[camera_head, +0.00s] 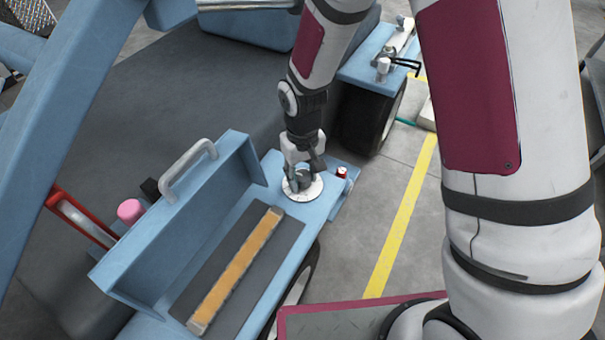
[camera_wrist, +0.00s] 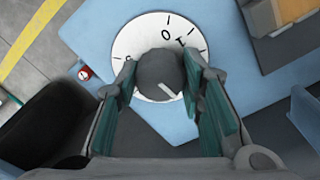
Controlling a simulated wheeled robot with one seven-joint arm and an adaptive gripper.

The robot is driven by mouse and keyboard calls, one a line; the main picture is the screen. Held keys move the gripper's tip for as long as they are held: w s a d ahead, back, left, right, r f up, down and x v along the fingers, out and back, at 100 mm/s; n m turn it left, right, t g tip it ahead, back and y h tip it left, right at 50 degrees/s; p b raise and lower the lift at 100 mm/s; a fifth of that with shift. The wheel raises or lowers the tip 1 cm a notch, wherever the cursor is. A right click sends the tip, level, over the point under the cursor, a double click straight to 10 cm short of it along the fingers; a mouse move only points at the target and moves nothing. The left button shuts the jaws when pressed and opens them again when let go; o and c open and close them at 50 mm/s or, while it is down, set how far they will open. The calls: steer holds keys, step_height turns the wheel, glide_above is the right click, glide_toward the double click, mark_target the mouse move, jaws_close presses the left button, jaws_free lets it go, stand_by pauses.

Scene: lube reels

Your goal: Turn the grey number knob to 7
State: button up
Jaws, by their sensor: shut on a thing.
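The grey knob (camera_wrist: 160,72) sits in the middle of a white round dial (camera_wrist: 128,42) with black marks and numbers. In the wrist view the knob's pale pointer line points to the lower right of the picture. Some numbers show at the dial's upper right, but I cannot read them surely; the gripper and knob hide part of the dial. My gripper (camera_wrist: 161,88) is shut on the knob, with one finger on each side. In the head view my gripper (camera_head: 303,167) comes down from above onto the white dial (camera_head: 303,194), and mostly hides the knob.
A raised blue lid with a grey handle (camera_head: 187,168) stands to the left. A brown-orange bar (camera_head: 240,266) lies in front. A wheel (camera_head: 368,118) is behind.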

steer(key=m+p, duration=0.1)
steer(key=m, duration=0.3)
steer(key=shift+m, duration=0.3)
steer(key=m+p, duration=0.1)
steer(key=m, duration=0.2)
steer(key=shift+m+p, duration=0.3)
steer(key=shift+m, duration=0.1)
steer(key=m+p, duration=0.2)
steer(key=m, duration=0.2)
steer(key=shift+r+p, duration=0.1)
steer(key=shift+p, duration=0.25)
steer(key=shift+m+p, duration=1.2)
steer(key=shift+m, duration=0.9)
steer(key=o, duration=1.2)
steer(key=shift+c, duration=0.2)
